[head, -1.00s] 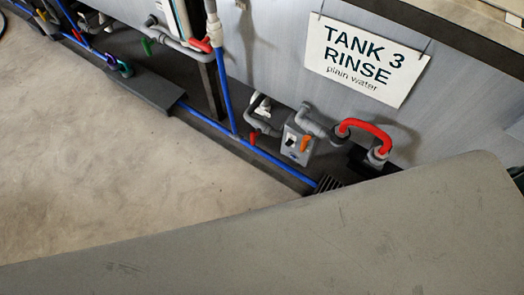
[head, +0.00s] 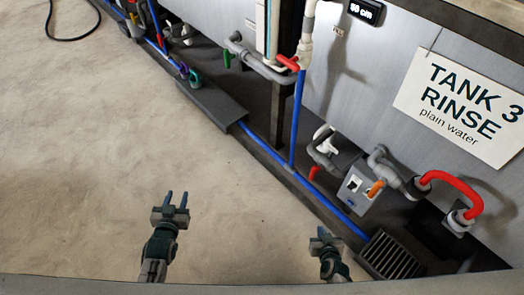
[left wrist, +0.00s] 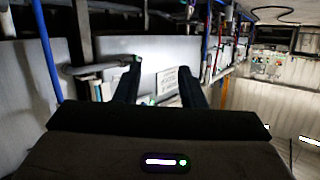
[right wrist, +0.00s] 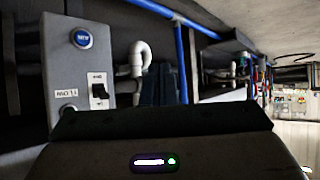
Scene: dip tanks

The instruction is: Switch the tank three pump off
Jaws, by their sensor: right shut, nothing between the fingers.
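A small grey pump box (head: 360,188) with an orange lever beside it sits low below the Tank 3 Rinse sign (head: 460,110). In the right wrist view the box (right wrist: 68,75) shows close up, turned sideways, with a blue round button (right wrist: 82,38) and a black switch (right wrist: 99,92) on a white plate. I cannot tell which way the switch is set. My right gripper (head: 324,232) is shut and empty, to the lower left of the box and apart from it. My left gripper (head: 177,194) is open and empty over the floor, further left.
A red curved handle (head: 455,188) and grey pipes stand right of the box. A blue pipe (head: 262,148) runs along the tank base. A dark floor grate (head: 390,258) lies right of my right gripper.

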